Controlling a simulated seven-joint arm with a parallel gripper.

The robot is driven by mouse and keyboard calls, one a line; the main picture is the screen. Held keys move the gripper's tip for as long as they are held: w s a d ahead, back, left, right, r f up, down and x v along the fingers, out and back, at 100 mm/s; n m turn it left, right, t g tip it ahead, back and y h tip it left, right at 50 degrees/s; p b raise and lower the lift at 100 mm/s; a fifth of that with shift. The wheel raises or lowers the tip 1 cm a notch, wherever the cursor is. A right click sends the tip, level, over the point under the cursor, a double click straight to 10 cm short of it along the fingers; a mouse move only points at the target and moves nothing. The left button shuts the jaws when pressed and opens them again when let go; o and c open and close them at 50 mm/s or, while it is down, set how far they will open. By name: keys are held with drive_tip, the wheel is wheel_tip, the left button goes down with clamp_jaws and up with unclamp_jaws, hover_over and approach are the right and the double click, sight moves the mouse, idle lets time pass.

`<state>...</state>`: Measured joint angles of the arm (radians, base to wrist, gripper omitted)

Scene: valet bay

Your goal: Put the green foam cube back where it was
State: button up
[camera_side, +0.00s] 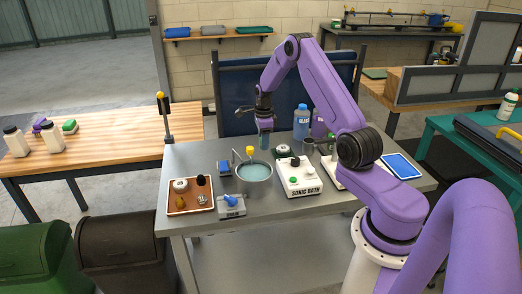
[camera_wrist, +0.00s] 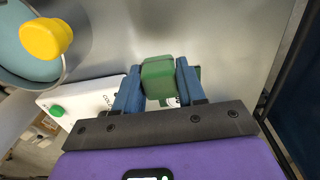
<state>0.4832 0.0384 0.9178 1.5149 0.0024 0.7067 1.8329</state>
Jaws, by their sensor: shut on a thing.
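In the wrist view my gripper (camera_wrist: 158,80) is shut on the green foam cube (camera_wrist: 158,72), which sits between the two blue fingers. In the side view my gripper (camera_side: 265,138) points down above the back of the grey metal table (camera_side: 215,268), behind the bowl; the cube is hard to make out there. A white-based item with a dark green top (camera_side: 283,150) stands just right of my gripper. In the wrist view, green and white parts show behind the cube and fingers.
A metal bowl of teal liquid (camera_side: 255,173) with a yellow-topped item (camera_side: 250,151) is in front. The white sonic bath (camera_side: 300,182) stands to its right, a blue bottle (camera_side: 300,122) behind. A brown tray (camera_side: 176,211) with small items lies left.

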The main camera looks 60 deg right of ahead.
sight(261, 156)
drive_tip(key=shift+w+d+f, duration=0.25)
drive_tip(key=shift+w+f, duration=0.15)
drive_tip(key=shift+f, duration=0.15)
drive_tip(key=shift+w+d+f, duration=0.2)
drive_tip(key=shift+w+f, duration=0.2)
drive_tip(key=shift+f, duration=0.15)
drive_tip(key=shift+w+f, duration=0.1)
drive_tip(key=shift+f, duration=1.55)
drive_tip(key=shift+f, duration=0.1)
drive_tip(key=o, duration=1)
